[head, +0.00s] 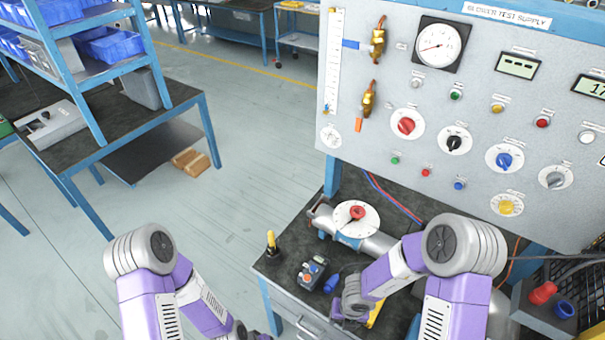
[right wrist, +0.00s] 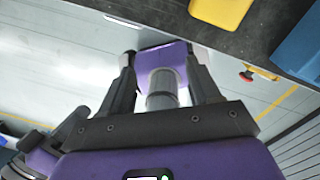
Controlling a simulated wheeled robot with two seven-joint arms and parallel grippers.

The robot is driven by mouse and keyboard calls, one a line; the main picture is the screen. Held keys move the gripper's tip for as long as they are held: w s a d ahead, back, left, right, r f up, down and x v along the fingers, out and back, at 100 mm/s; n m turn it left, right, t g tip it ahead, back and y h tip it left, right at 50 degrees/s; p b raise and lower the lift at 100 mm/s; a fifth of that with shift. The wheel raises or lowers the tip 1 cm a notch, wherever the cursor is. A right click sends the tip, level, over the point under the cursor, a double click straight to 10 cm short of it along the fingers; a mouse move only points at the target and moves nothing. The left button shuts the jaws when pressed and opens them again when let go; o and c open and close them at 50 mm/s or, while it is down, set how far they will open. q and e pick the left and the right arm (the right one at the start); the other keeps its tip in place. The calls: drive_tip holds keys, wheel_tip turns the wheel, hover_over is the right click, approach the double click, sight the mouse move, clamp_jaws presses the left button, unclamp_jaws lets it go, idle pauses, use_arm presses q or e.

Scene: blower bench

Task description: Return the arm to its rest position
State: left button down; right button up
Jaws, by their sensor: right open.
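My right arm (head: 455,250) reaches in from the lower right, its elbow bent, with the forearm over the front of the bench. In the right wrist view my right gripper (right wrist: 163,62) has its two dark fingers apart. A purple part with a grey cylinder shows behind the gap; I see nothing gripped. The gripper appears below the bench edge in that view, apart from the bench top. My left arm (head: 150,255) comes in from the lower left with its forearm pointing down over the floor. Its gripper is cut off by the bottom edge.
The dark bench top (head: 285,270) holds a grey pipe with a red knob (head: 357,212), a small control box (head: 312,272) and a yellow-topped tool (head: 272,243). A gauge panel (head: 440,110) stands behind.

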drive_tip(key=s+a+f+n+y, duration=0.1)
drive_tip(key=s+f+n+y, duration=0.2)
drive_tip(key=n, duration=1.4)
drive_tip(key=s+a+f+n, duration=0.1)
drive_tip(key=s+f+n, duration=0.3)
drive_tip(key=n, duration=1.3)
use_arm(q)
wheel_tip(320, 180, down, 8)
drive_tip(key=b, duration=0.8)
use_arm(e)
wheel_tip(320, 180, down, 6)
drive_tip(key=s, duration=0.1)
drive_tip(key=shift+s+f+n+y, duration=0.15)
drive_tip(key=shift+f+n+y, duration=0.05)
drive_tip(key=shift+n+y, duration=0.1)
use_arm(q)
drive_tip(key=shift+s+r, duration=0.1)
use_arm(e)
drive_tip(key=shift+a, duration=0.1)
drive_tip(key=shift+c, duration=0.4)
